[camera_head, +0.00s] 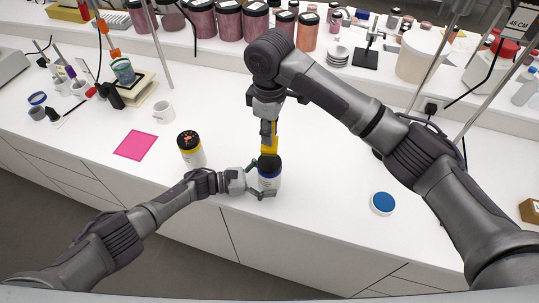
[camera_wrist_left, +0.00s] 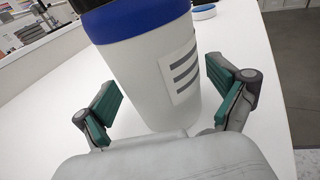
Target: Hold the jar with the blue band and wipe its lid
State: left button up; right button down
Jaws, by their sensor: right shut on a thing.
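The jar with the blue band (camera_head: 268,181) stands upright on the white bench, with a black lid (camera_head: 268,162) on top. It fills the left wrist view (camera_wrist_left: 155,75), white with a blue band and a label of dark bars. My left gripper (camera_head: 262,183) is at the jar with its fingers spread on either side. In the left wrist view the gripper (camera_wrist_left: 160,105) shows a gap at the right finger; contact at the left is unclear. My right gripper (camera_head: 269,121) is above, shut on a yellow object (camera_head: 269,140) whose lower end is at the lid. Whether it touches is unclear.
A second jar with a yellow band (camera_head: 191,151) and orange specks on its lid stands left of my left gripper. A pink sheet (camera_head: 135,145) and a white mug (camera_head: 163,111) lie farther left. A round blue-topped piece (camera_head: 382,203) sits at the right. Dark-lidded jars (camera_head: 228,20) line the back.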

pick_arm(q)
jog(key=shift+w+r, duration=0.15)
pick_arm(e)
jog(key=shift+w, duration=0.1)
pick_arm(q)
jog(key=shift+a, duration=0.2)
jog(key=v, duration=1.1)
jog(key=shift+a, duration=0.3)
jog(key=shift+a, duration=0.1)
